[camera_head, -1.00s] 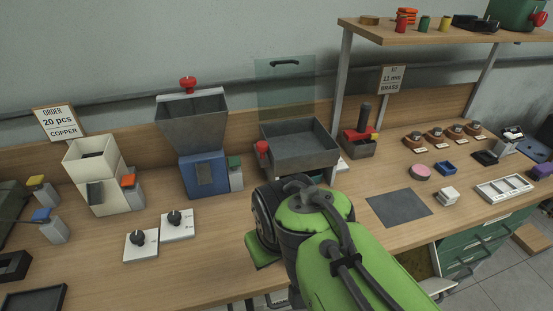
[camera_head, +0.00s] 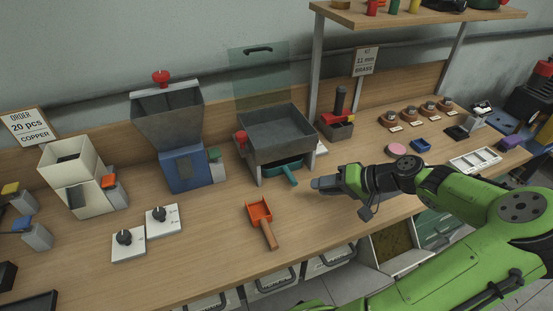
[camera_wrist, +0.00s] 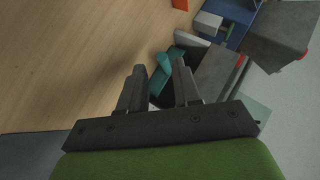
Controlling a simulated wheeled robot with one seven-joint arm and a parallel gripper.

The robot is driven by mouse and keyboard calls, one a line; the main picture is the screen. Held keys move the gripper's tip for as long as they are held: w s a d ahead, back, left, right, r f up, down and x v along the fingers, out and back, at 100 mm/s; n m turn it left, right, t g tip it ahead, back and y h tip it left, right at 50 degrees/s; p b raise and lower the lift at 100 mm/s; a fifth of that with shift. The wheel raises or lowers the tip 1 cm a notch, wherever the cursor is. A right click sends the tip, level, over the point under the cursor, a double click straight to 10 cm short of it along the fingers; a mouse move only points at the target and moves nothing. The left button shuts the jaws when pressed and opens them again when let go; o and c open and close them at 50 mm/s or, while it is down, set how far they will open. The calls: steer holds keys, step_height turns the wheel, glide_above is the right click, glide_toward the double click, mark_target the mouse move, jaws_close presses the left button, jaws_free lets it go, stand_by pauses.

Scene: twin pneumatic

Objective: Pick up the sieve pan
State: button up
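A teal pan (camera_head: 287,171), which I take to be the sieve pan, sits under a raised grey metal tray (camera_head: 277,139). Its handle points toward the front of the bench. Its back part is hidden under the tray. My gripper (camera_head: 316,184) is low over the bench, just right of the handle's end, apart from it and pointing left. In the wrist view, the fingers of my gripper (camera_wrist: 159,68) are spread with nothing between them. The teal handle (camera_wrist: 162,78) shows beyond and between the fingertips, with the dark pan body partly hidden behind the right finger.
An orange scoop (camera_head: 261,222) lies on the bench left of my gripper. A blue-based hopper (camera_head: 185,170) stands left of the tray. The bench in front of the pan handle is clear.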

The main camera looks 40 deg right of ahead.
steer(key=s+d+r+m+t+h, duration=0.1)
steer(key=s+d+r+t, duration=0.1)
steer(key=s+d+t, duration=0.15)
steer(key=shift+g, duration=0.45)
steer(key=b+x, duration=0.1)
steer(key=x, duration=0.4)
steer(key=b+x, duration=0.2)
steer(key=x, duration=0.4)
steer(key=d+b+x, duration=0.1)
steer(key=b+x, duration=0.1)
steer(key=x, duration=0.3)
steer(key=shift+w, duration=0.45)
steer(key=shift+r, duration=0.1)
jaws_close()
